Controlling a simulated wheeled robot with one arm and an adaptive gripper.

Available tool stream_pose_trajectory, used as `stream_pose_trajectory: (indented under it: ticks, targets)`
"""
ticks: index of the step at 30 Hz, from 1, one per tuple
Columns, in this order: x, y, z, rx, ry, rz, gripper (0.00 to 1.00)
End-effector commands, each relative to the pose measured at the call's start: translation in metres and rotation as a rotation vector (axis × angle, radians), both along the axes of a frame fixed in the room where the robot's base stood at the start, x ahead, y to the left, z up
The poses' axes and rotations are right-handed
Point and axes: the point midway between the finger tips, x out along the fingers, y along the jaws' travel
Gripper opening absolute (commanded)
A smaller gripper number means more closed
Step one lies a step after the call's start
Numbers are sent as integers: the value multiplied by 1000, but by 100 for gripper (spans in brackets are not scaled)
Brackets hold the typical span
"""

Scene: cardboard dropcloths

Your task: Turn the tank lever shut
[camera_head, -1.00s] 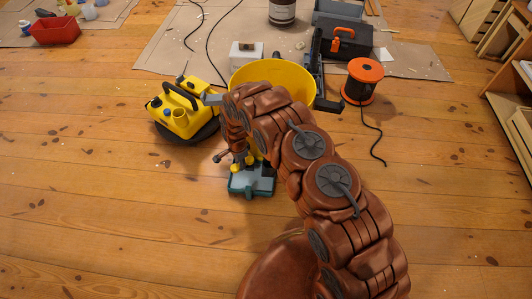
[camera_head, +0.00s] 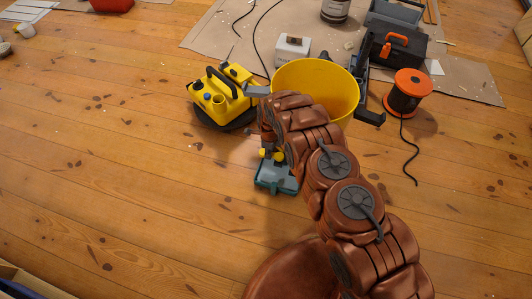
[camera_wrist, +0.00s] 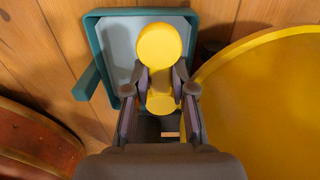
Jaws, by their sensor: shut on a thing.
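In the wrist view my gripper (camera_wrist: 160,92) is shut on a yellow round-ended piece (camera_wrist: 160,45). Its disc shows beyond the fingertips and more yellow shows between the fingers. I cannot tell for sure whether this is the tank lever. A teal, tray-like piece with a pale inside (camera_wrist: 117,50) lies beyond it, and also shows below my arm in the head view (camera_head: 276,178). In the head view my arm hides most of the gripper. A yellow machine with a black handle (camera_head: 217,97) stands to the left of my arm, apart from the gripper.
A large yellow bucket (camera_head: 345,95) stands close beside my arm; its rim fills the right of the wrist view (camera_wrist: 265,100). An orange-and-black cable reel (camera_head: 408,95) and a black toolbox (camera_head: 403,55) are at the right. The floor at left (camera_head: 100,180) is mostly clear.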

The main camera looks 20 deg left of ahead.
Motion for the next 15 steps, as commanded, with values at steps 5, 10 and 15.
stream_pose_trajectory:
  ticks: [5, 10, 15]
  targets:
    - [5, -5, 1, 1, -2, -31, 0]
    - [5, -5, 1, 1, -1, -36, 0]
    - [5, -5, 1, 1, -1, -35, 0]
